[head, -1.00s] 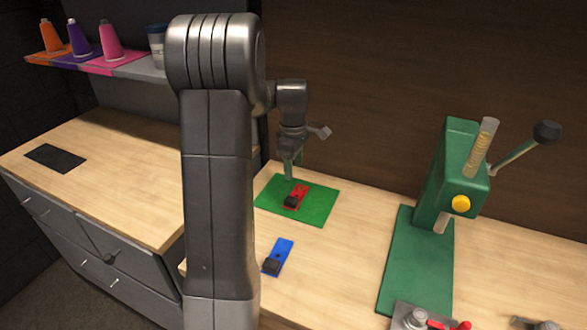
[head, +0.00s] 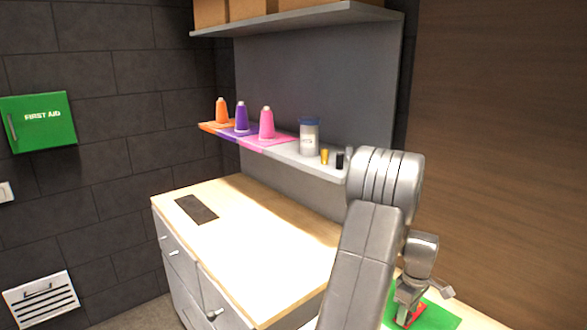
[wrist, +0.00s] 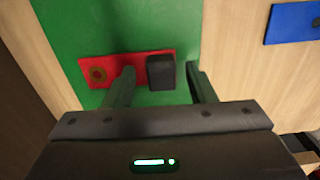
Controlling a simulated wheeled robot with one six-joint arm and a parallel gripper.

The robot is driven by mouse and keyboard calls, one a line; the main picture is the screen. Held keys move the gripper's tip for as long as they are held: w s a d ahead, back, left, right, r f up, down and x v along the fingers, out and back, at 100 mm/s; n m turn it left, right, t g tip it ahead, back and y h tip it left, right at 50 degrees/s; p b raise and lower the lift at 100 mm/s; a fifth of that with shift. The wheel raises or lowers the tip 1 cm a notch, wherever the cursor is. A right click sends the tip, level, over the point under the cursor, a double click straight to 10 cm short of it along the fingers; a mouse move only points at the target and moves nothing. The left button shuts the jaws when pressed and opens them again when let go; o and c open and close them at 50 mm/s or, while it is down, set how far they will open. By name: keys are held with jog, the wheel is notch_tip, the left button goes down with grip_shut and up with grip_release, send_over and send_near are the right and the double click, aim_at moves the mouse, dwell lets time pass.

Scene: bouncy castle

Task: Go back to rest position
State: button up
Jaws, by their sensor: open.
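My gripper (wrist: 160,88) is open above the green mat (wrist: 100,28) in the wrist view. A red piece (wrist: 125,66) with a brown round spot and a black block (wrist: 161,72) at one end lies flat on the mat. The black block shows between the two fingers; I cannot tell whether they touch it. In the head view my arm is at the lower right, with the green mat (head: 440,318) and a bit of the red piece (head: 417,314) below its end.
A blue piece (wrist: 293,22) lies on the wood beside the mat. The counter (head: 245,235) holds a dark flat plate (head: 197,209) and is otherwise clear.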

jog(key=shift+r, duration=1.65)
